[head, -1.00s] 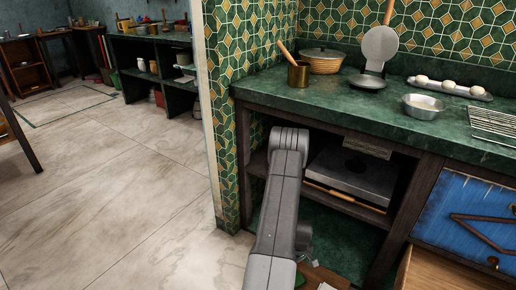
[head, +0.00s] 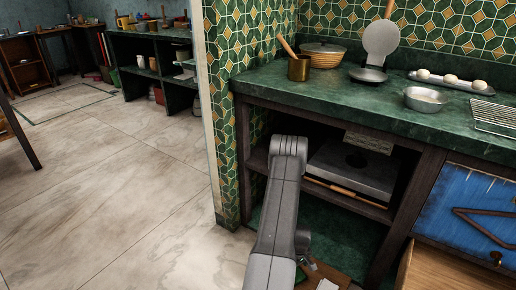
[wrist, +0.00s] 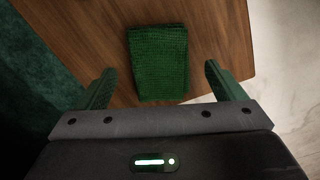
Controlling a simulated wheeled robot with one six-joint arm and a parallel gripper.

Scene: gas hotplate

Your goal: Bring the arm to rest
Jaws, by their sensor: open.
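My gripper (wrist: 160,90) shows in the wrist view with its two green fingers spread wide apart. It is open, with nothing between the fingertips that it touches. A folded green cloth (wrist: 158,62) lies on a brown wooden surface (wrist: 215,40) ahead of the fingers. In the head view my grey arm reaches forward in front of the open shelf under the counter, and only a small part of my gripper shows low beside it.
A grey hotplate (head: 352,170) sits on the shelf below. Floor at left is clear.

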